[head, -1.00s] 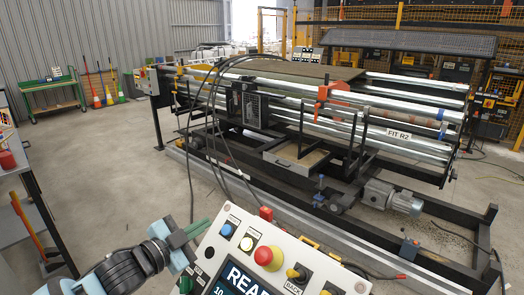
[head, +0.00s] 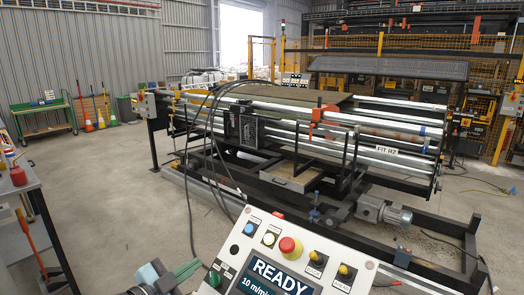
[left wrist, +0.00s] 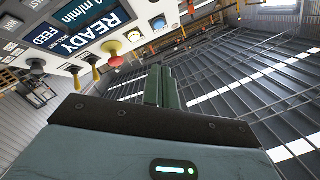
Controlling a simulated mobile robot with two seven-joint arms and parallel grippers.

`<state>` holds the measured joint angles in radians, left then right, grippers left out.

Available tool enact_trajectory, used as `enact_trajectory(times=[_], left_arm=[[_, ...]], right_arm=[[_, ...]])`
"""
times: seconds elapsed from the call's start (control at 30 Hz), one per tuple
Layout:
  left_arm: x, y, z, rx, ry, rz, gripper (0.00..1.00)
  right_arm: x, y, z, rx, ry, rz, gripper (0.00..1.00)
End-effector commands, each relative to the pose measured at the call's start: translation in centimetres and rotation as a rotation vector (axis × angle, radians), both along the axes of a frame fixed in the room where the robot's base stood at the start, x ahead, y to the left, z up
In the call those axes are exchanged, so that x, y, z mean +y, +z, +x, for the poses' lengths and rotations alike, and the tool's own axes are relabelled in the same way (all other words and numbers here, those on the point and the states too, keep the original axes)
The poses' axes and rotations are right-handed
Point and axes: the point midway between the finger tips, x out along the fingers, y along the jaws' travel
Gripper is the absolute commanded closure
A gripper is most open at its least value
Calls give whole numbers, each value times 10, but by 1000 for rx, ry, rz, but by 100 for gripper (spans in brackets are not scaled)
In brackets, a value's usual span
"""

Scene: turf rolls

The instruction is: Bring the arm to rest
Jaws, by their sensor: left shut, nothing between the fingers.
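My left gripper (head: 188,268) is low in the head view, just left of the control panel (head: 262,237). Its green fingers are together with nothing between them, and they also show upright in the left wrist view (left wrist: 160,86). The head view cannot tell me how far the fingertips are from the panel's edge. The panel has a READY screen (head: 272,278), a red mushroom button (head: 290,246) and several other buttons and knobs. Most of my left arm is cut off by the bottom edge. My right gripper is not in view.
The roller machine (head: 300,118) fills the middle behind the panel, with black cables (head: 188,165) hanging at its left end. A grey table (head: 20,182) stands at the left edge. A green cart (head: 42,118) is farther back. Concrete floor (head: 110,195) is clear between them.

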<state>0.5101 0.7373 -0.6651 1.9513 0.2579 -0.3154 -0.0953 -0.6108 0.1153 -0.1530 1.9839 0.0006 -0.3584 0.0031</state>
Motion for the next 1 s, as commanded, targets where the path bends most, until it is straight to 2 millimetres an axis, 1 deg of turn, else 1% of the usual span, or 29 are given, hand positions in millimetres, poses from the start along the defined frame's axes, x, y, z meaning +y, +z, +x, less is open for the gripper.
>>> enact_trajectory(times=[0.03,0.17,0.27,0.37,0.4,0.47,0.5,0.57,0.6,0.67,0.7,0.77,0.8,0.9,1.0], left_arm=[[-3,-11,-5,23,7,-20,100],[-8,-40,-19,85,28,-72,100],[-10,-67,-34,144,56,-115,100],[-12,-101,-55,221,99,-167,100],[-12,-115,-65,254,121,-190,100],[-10,-138,-82,307,158,-222,100],[-8,-153,-93,343,185,-243,100],[-5,-175,-112,397,228,-268,100],[-2,-189,-126,434,258,-284,100],[2,-211,-148,490,308,-305,100],[6,-225,-164,529,341,-319,100],[12,-245,-189,585,395,-334,100],[16,-257,-206,621,430,-342,100],[27,-283,-245,700,511,-352,100],[35,-300,-277,758,572,-355,100]], right_arm=[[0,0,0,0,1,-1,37],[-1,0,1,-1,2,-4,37],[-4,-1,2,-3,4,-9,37],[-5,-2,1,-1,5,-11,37],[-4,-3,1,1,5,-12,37],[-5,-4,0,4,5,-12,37],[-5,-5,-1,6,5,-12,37],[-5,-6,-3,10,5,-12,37],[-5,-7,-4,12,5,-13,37],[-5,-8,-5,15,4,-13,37],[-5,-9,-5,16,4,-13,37],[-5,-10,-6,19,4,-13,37],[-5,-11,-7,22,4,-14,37],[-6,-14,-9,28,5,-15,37],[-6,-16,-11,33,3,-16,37]])
